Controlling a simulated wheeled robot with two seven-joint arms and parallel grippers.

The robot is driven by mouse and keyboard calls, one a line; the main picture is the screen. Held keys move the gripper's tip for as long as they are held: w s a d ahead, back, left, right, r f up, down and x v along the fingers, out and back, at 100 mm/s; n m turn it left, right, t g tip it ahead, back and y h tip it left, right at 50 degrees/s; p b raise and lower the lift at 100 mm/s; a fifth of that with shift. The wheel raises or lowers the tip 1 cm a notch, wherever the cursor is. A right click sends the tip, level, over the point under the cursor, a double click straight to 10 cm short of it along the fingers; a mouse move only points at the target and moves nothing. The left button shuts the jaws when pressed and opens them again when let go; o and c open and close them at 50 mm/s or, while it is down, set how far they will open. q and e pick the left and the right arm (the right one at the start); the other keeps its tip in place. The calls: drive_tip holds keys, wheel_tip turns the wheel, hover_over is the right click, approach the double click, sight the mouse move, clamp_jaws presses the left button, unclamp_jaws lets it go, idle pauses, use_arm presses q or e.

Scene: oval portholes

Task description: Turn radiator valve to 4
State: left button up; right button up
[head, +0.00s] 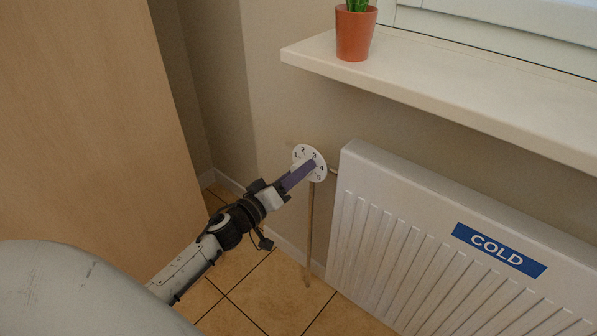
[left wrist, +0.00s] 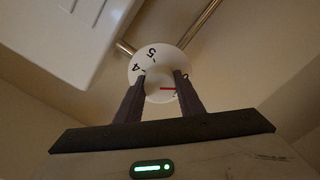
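The radiator valve (head: 304,153) is a white round dial with black numbers 1 to 5, on the wall side of the radiator. My left gripper (head: 305,170) is at the dial, with a purple finger covering part of its face. In the left wrist view the dial (left wrist: 160,62) shows 5 and 4 at its upper left. My left gripper's dark fingers (left wrist: 160,84) stand either side of its white middle and appear closed on it. A red mark there points right; the number it points at is unclear. My right gripper is not in view.
The white ribbed radiator (head: 400,240) with a blue COLD sign (head: 499,250) stands right of the valve. A windowsill (head: 440,85) with a potted plant (head: 355,35) juts out above. A wooden panel (head: 90,110) stands at left. A thin pipe (head: 309,235) runs down below the dial.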

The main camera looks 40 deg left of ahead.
use_arm(q)
drive_tip(key=shift+c, duration=1.1)
